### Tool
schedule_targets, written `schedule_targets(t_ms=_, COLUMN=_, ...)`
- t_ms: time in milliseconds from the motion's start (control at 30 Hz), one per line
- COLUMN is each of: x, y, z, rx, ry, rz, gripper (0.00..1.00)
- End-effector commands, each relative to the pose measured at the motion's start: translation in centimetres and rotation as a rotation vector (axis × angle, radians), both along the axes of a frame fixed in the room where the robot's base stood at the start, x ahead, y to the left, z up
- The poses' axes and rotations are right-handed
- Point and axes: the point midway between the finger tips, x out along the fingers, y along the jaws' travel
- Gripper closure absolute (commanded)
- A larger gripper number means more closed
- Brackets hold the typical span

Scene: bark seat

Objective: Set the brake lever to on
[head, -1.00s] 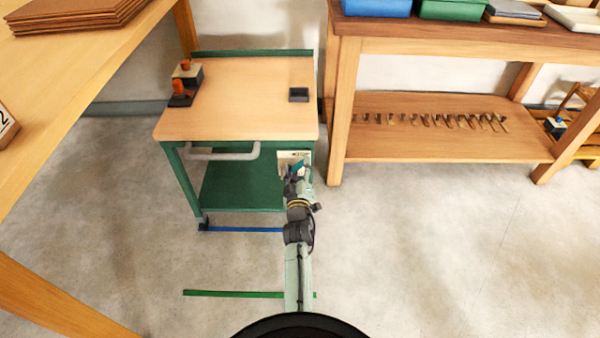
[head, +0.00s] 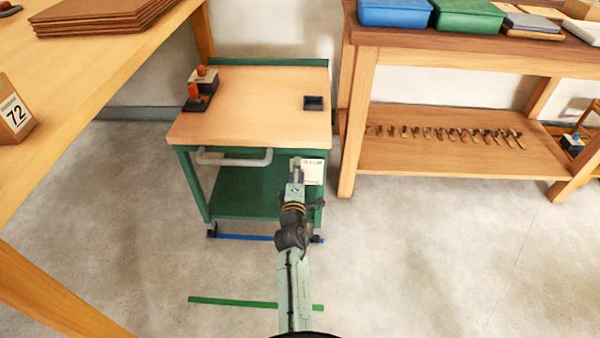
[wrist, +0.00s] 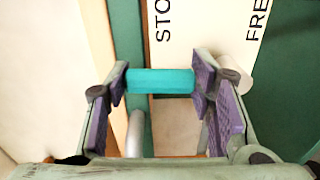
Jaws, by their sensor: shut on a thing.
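The brake lever (wrist: 160,81) is a teal bar that lies across between my fingertips in the wrist view. My gripper (wrist: 162,77) is shut on it, with a purple-padded finger at each end of the bar. In the head view my gripper (head: 296,168) is at the front right of the green trolley and hides most of the lever. Behind it is a white label plate (head: 314,172). In the wrist view the plate (wrist: 205,25) shows cut-off words, "STO" at left and "FRE" at right. A pale round stub (wrist: 237,72) shows beside the right finger.
Wooden benches stand left (head: 95,75) and right (head: 450,150). Floor at front right is clear.

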Motion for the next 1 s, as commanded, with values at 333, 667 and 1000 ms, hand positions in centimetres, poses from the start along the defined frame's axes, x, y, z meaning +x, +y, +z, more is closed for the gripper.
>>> schedule_targets(t_ms=333, x=0.04, y=0.34, z=0.12, rx=-0.053, ry=-0.002, rz=0.0, gripper=1.0)
schedule_targets(t_ms=667, x=0.04, y=0.38, z=0.11, rx=-0.055, ry=-0.002, rz=0.001, gripper=0.49)
schedule_targets(t_ms=1000, x=0.01, y=0.33, z=0.04, rx=-0.051, ry=-0.001, rz=0.001, gripper=0.3)
